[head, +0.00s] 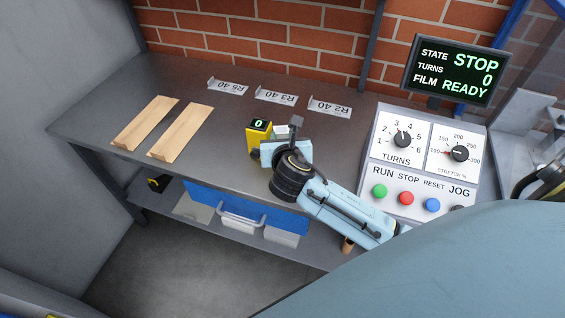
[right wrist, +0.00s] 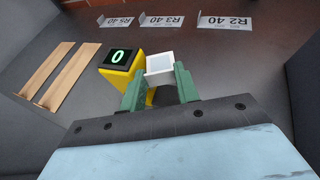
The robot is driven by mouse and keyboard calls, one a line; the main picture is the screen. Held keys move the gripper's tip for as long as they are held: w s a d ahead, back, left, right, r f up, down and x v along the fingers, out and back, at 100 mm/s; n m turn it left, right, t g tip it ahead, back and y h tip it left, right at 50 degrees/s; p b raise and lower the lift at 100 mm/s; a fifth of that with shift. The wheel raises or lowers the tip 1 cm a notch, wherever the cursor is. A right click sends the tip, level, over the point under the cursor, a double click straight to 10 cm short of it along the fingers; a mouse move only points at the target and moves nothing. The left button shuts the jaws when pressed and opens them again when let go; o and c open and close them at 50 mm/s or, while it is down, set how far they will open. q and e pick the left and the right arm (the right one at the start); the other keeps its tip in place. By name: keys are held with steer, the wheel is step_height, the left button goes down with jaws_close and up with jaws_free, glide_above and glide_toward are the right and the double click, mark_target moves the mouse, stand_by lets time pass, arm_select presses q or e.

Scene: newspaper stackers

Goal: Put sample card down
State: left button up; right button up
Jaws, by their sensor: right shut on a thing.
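My right gripper (right wrist: 160,88) is shut on a small pale square with a grey rim, which appears to be the sample card (right wrist: 160,64). The card sits between the green fingertips in the right wrist view, directly right of a yellow gauge (right wrist: 122,65) with a green "0" display. In the head view my right gripper (head: 279,143) is over the table beside the same yellow gauge (head: 254,141). The gripper body mostly hides the card there. I cannot tell whether the card touches the table or the gauge.
Label plates R5 40 (head: 228,86), R3 40 (head: 275,95) and R2 40 (head: 329,106) stand along the back of the grey table (head: 215,135). Two wooden boards (head: 180,132) lie at left. A control panel (head: 396,152) stands at right, below a screen (head: 455,70) reading STOP.

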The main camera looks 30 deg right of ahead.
step_height(320, 180, down, 8)
steer(key=shift+f+b, duration=0.25)
steer(key=shift+b, duration=0.95)
steer(key=shift+f, duration=0.15)
steer(key=o, duration=0.7)
steer(key=shift+c, duration=0.2)
steer(key=shift+r, duration=0.25)
steer(key=p+v, duration=0.2)
steer(key=v, duration=1)
steer(key=shift+f, duration=0.15)
